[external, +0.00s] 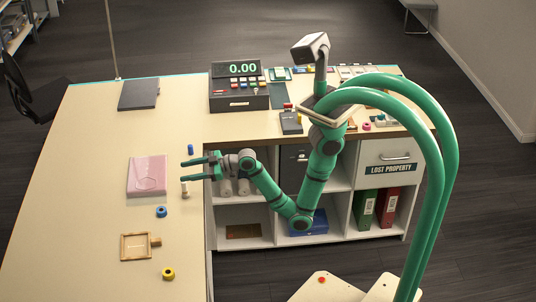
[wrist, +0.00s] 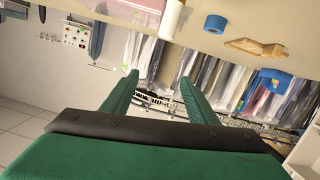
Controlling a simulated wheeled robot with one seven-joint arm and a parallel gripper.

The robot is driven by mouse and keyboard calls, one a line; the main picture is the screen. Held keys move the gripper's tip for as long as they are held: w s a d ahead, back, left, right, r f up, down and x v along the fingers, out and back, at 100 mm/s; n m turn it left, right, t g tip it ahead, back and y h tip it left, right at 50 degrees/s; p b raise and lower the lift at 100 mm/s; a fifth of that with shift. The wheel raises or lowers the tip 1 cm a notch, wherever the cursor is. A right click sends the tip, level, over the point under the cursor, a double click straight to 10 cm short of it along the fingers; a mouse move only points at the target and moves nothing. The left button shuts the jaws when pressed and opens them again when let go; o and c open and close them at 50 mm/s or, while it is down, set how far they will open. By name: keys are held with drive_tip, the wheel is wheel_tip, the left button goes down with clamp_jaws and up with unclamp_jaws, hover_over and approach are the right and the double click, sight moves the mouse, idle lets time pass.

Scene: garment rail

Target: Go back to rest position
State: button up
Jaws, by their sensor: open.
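My gripper (external: 184,170) is open and empty, reaching left over the counter (external: 85,200) in the external view. It hangs just right of a pink folder (external: 147,175), between a small blue cylinder (external: 190,149) and a white cylinder (external: 185,190). I cannot tell its height above the counter. My arm bends down in front of the shelves and up to the gripper. In the wrist view the fingers (wrist: 159,79) are spread with nothing between them. The white cylinder (wrist: 172,19) and pink folder (wrist: 144,7) show at the top there.
A blue roll (external: 161,211), a wooden tray (external: 136,246) and a yellow roll (external: 168,273) lie nearer on the counter. A register (external: 240,95) and a card terminal (external: 291,122) stand at the back. Bagged garments (wrist: 215,70) hang in the wrist view. The left counter is mostly clear.

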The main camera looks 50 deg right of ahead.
drive_tip(key=s+d+f+m+t+h, duration=0.25)
drive_tip(key=d+f, duration=0.55)
drive_tip(key=d, duration=0.4)
drive_tip(key=s+d+f+m+t+h, duration=0.1)
drive_tip(key=d+f+m+h, duration=0.15)
drive_tip(key=d+f, duration=0.8)
drive_tip(key=s+d+m+h, duration=0.1)
drive_tip(key=s+d+h, duration=0.1)
drive_tip(key=s+d, duration=0.2)
drive_tip(key=s+d+f+m+h, duration=0.1)
drive_tip(key=s+d, duration=0.3)
drive_tip(key=s, duration=0.7)
drive_tip(key=s+d+f+m+h, duration=0.1)
drive_tip(key=s+d+m+h, duration=0.1)
drive_tip(key=s, duration=0.6)
drive_tip(key=d+m, duration=0.1)
drive_tip(key=d, duration=0.1)
drive_tip(key=shift+d+h, duration=0.3)
drive_tip(key=shift+d, duration=0.05)
